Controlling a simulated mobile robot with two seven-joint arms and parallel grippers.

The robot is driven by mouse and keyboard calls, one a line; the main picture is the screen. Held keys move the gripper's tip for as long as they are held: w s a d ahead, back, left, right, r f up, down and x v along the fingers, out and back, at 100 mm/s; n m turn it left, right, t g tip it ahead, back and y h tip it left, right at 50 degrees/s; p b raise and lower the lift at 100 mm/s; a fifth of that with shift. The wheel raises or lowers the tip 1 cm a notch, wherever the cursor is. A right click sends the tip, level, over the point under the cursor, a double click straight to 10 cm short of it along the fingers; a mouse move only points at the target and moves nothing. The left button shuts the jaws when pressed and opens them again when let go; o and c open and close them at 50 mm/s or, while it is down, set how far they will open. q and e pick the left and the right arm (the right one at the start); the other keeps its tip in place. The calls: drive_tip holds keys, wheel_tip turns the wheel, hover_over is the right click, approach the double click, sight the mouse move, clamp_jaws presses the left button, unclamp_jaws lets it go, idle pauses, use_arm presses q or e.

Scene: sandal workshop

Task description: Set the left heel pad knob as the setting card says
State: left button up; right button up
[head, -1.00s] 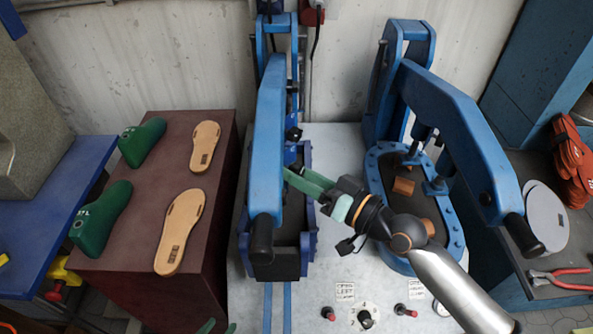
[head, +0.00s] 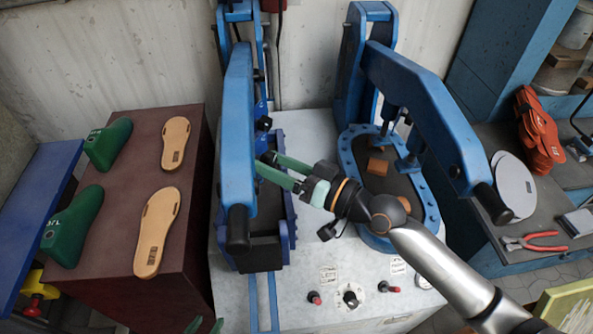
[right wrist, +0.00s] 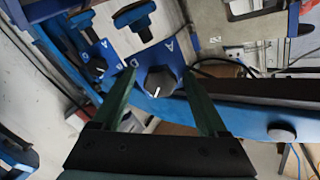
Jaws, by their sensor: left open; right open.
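My right gripper (head: 266,161) is open, its green fingers reaching behind the blue arm of the left press (head: 238,140). In the right wrist view the gripper (right wrist: 158,75) has its fingers apart, one on each side of a dark knob (right wrist: 160,82) with a white pointer. The knob sits on a blue plate with letters, A and D among them; I cannot tell whether the fingers touch it. Two small white cards (head: 328,274) (head: 398,265) lie on the console; one seems to read LEFT, the rest is too small.
A second lettered knob (right wrist: 94,64) is left in the wrist view. The console has a dial (head: 351,298) and red-black controls (head: 314,297). The right press (head: 425,100) stands beside my right arm. Soles (head: 158,230) and green lasts (head: 72,226) lie on a brown cabinet.

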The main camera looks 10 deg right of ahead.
drive_tip(key=b+v, duration=0.4)
drive_tip(key=v, duration=0.8)
drive_tip(key=shift+a, duration=0.1)
drive_tip(key=s+d+f+m+t+h+p, duration=0.15)
drive_tip(key=f+h, duration=0.25)
drive_tip(key=f, duration=0.5)
drive_tip(key=d+f+m+h, duration=0.1)
drive_tip(key=d+f+h, duration=0.15)
drive_tip(key=f, duration=0.75)
drive_tip(key=s+d+f+g+h+p, duration=0.1)
drive_tip(key=s+d+f+g+h, duration=0.1)
drive_tip(key=s+f+h, duration=0.3)
drive_tip(key=s+f+g, duration=0.1)
drive_tip(key=s+f, duration=0.3)
drive_tip(key=f, duration=0.4)
drive_tip(key=shift+s+d, duration=0.25)
drive_tip(key=shift+s, duration=0.15)
